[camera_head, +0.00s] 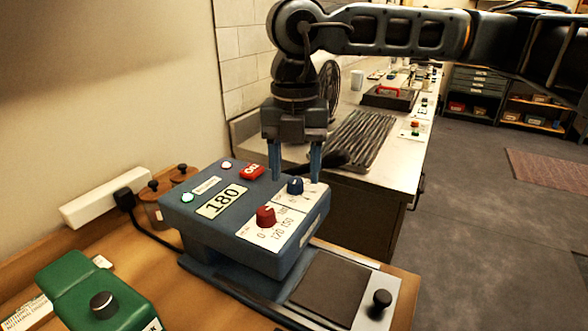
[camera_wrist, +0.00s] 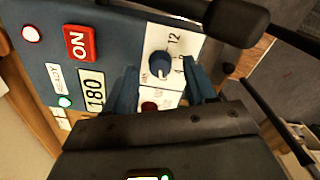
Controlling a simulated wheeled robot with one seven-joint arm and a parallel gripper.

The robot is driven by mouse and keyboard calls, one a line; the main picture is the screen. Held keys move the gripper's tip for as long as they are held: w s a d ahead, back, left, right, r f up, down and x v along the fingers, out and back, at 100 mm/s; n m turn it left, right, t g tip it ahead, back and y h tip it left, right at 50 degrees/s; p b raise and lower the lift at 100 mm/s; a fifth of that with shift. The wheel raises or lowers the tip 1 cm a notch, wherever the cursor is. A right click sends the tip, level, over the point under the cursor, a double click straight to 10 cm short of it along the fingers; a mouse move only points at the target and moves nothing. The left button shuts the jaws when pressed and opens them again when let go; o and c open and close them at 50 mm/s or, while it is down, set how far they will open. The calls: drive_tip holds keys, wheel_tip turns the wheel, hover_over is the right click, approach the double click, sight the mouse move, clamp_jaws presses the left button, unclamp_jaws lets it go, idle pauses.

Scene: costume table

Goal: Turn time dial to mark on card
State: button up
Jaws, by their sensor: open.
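A blue heat press (camera_head: 230,245) stands on the wooden table. Its top carries a blue dial (camera_head: 295,186) and a red dial (camera_head: 265,216), each on a white scale panel.
A red ON switch (camera_head: 252,171) and two lit lamps sit on the press top. A black handle (camera_head: 325,158) reaches out behind my gripper. A green device (camera_head: 95,295) with a black knob stands front left, and a white power strip (camera_head: 105,197) lies by the wall.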

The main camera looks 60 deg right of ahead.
drive_tip(key=shift+f, duration=0.75)
drive_tip(key=shift+c, duration=0.5)
clamp_jaws()
